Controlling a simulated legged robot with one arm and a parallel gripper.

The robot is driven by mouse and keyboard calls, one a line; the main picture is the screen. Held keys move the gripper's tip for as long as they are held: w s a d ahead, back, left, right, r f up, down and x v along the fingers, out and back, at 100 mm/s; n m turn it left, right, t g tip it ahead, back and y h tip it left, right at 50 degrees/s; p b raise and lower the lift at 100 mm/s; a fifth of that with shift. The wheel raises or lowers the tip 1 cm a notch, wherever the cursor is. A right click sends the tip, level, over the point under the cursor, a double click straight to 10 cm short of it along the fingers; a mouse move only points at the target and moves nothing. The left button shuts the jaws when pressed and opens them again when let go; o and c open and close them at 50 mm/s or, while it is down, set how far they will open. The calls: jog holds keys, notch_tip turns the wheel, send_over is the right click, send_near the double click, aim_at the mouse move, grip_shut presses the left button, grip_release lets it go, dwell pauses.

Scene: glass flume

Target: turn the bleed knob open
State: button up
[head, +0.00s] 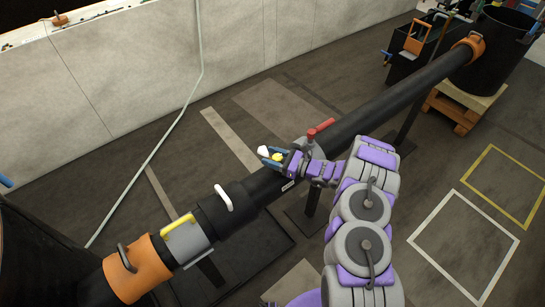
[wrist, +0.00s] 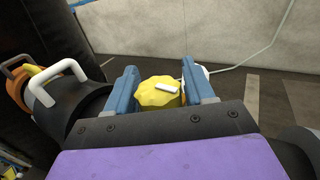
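The bleed knob is a yellow, lobed knob with a white pointer bar on its face. In the wrist view the knob (wrist: 157,97) sits between the two blue fingers of my gripper (wrist: 161,88), one on each side. The white bar lies nearly crosswise, slightly tilted. The fingers are apart by about the knob's width; I cannot tell whether they press on it. In the head view my gripper (head: 272,156) is at the black pipe, with the yellow knob (head: 278,157) small between the fingers. The knob's lower part is hidden by my gripper in the wrist view.
A red lever (head: 321,129) stands on the black pipe (head: 395,107) close to my gripper. A white handle (head: 224,198), a yellow handle (head: 178,226) and an orange collar (head: 137,269) lie along the pipe to the left. A pale wall (head: 110,75) stands behind. Floor shows at right.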

jog(key=c, duration=0.7)
jog(key=shift+n+g+y, duration=0.3)
jog(key=shift+n+g, duration=0.2)
jog(key=shift+g, duration=0.2)
jog(key=o, duration=1)
jog(key=shift+c, duration=0.2)
jog(key=p+v, duration=0.3)
jog(key=v, duration=1.4)
jog(key=shift+d, duration=0.25)
